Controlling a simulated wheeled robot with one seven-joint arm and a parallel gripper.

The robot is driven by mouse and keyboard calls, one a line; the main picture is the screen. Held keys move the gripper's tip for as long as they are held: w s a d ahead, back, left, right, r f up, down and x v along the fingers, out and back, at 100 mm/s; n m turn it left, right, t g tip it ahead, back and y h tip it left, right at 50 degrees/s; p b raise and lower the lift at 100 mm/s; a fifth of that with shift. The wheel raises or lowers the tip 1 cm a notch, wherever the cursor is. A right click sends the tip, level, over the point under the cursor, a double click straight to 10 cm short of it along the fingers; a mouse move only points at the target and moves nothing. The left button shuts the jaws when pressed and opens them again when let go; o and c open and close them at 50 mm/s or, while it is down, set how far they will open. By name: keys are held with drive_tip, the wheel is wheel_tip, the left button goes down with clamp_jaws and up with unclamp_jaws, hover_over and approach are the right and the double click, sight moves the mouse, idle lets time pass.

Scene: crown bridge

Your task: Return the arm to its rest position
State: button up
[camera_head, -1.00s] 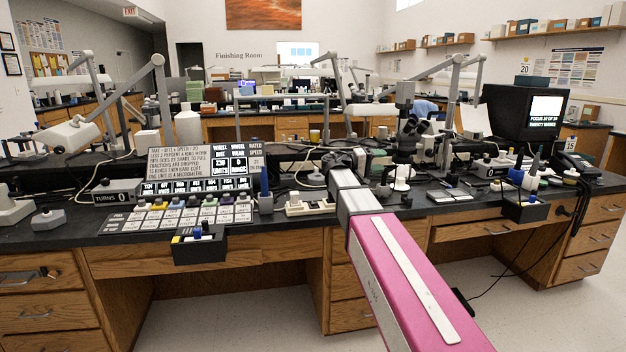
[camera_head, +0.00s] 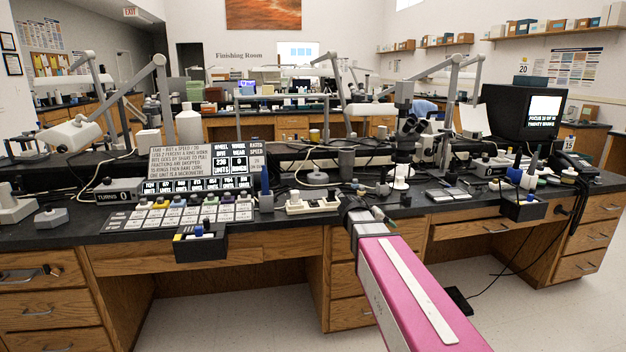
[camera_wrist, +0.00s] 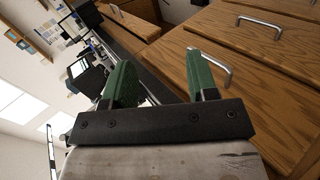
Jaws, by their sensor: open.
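My gripper shows in the wrist view (camera_wrist: 160,82), with two green fingers set wide apart and nothing between them. Wooden drawer fronts and the dark bench edge lie beyond the fingers. In the head view, my pink arm reaches up from the lower right toward the bench's front edge. The end of my arm, with a small part of the gripper (camera_head: 384,218), shows just in front of the black bench top (camera_head: 290,228). The fingers are hard to make out there.
A keypad panel (camera_head: 180,218) and a small black tray (camera_head: 200,243) sit on the left of the bench. A white power strip (camera_head: 312,206) and a microscope (camera_head: 402,150) stand near the arm's end. A monitor (camera_head: 525,113) is at the right. Floor (camera_head: 235,318) is open below the bench.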

drive_tip(key=s+a+f+g+y, duration=0.1)
drive_tip(key=s+a+f+y, duration=0.2)
drive_tip(key=s+f+y, duration=0.2)
drive_tip(key=s+a+f+m+g+y, duration=0.1)
drive_tip(key=s+a+f+y, duration=0.3)
drive_tip(key=s+f, duration=0.8)
wheel_tip(320, 180, down, 2)
drive_tip(key=shift+s+y, duration=0.3)
drive_tip(key=shift+y, duration=0.5)
